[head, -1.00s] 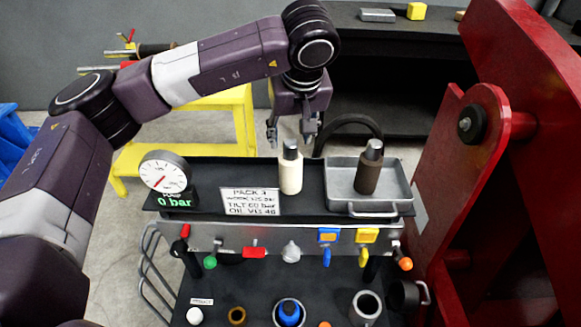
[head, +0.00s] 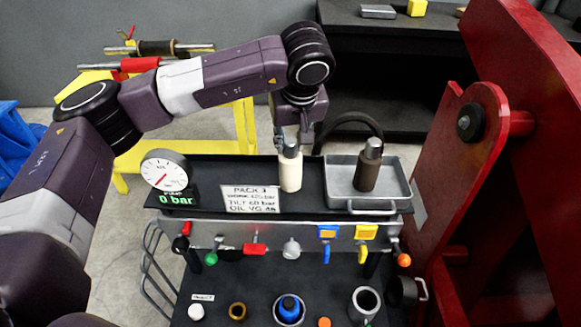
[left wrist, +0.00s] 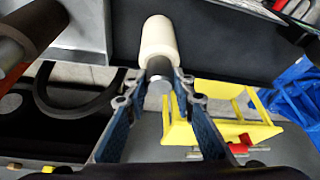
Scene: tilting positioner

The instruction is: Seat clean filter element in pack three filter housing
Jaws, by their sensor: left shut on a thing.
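A cream filter element (head: 290,176) with a grey metal top stands upright on the black upper shelf, right of the Pack 3 sign. It also shows in the left wrist view (left wrist: 157,40). My left gripper (head: 292,139) is above it with its fingers closed around the grey top (left wrist: 158,73). A dark brown element (head: 367,173) stands in the grey tray (head: 407,192) to the right. An open grey cylinder (head: 366,302) stands on the lower deck; I cannot tell whether it is the filter housing. My right gripper is out of view.
A pressure gauge (head: 164,172) reading 0 bar and a sign (head: 251,199) stand on the shelf left of the element. Coloured valve handles line the front rail (head: 215,234). A large red frame (head: 500,200) closes off the right. A yellow stand (head: 228,125) is behind.

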